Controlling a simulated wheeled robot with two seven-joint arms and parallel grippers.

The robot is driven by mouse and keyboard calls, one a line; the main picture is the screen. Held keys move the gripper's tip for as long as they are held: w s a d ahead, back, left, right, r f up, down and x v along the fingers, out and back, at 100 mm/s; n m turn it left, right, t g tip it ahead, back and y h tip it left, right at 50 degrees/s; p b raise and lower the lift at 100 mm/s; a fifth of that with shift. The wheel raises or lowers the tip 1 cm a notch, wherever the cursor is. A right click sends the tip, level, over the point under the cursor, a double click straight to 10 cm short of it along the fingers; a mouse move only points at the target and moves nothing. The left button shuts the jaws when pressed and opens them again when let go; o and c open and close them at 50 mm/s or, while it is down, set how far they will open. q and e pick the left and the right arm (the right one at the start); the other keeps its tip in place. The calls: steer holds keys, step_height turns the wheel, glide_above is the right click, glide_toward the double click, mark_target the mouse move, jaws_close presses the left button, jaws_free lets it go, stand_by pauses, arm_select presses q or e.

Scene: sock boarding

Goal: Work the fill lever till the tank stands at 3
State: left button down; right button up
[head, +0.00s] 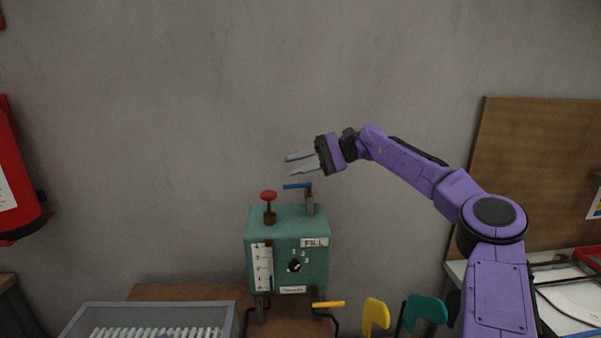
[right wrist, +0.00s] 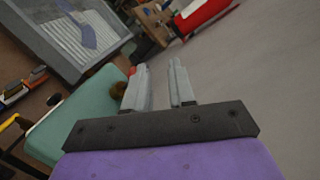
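The green tank box (head: 287,222) stands on a brown bench by the wall; it also shows in the right wrist view (right wrist: 75,118). Its blue lever (head: 296,186) sits on a brass post at the top right, above the FILL label (head: 314,243). A red knob (head: 268,195) on a brass stem stands at the top left. The white gauge (head: 261,265) has numbered marks; a dark blue strip shows low at its right edge, exact level too small to tell. My right gripper (head: 288,165) is open and empty, just above the lever, apart from it. My left gripper is out of view.
A grey bin (head: 150,308) with white slats stands at front left. Yellow (head: 375,315) and teal (head: 424,312) shapes stand at front right of the box. A red cylinder (head: 20,180) hangs on the left wall.

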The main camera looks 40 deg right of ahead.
steer(key=s+a+r+b, duration=0.3)
steer(key=s+a+b, duration=0.1)
steer(key=s+a, duration=0.1)
steer(key=shift+s+r+b, duration=0.2)
steer(key=shift+s+b, duration=0.2)
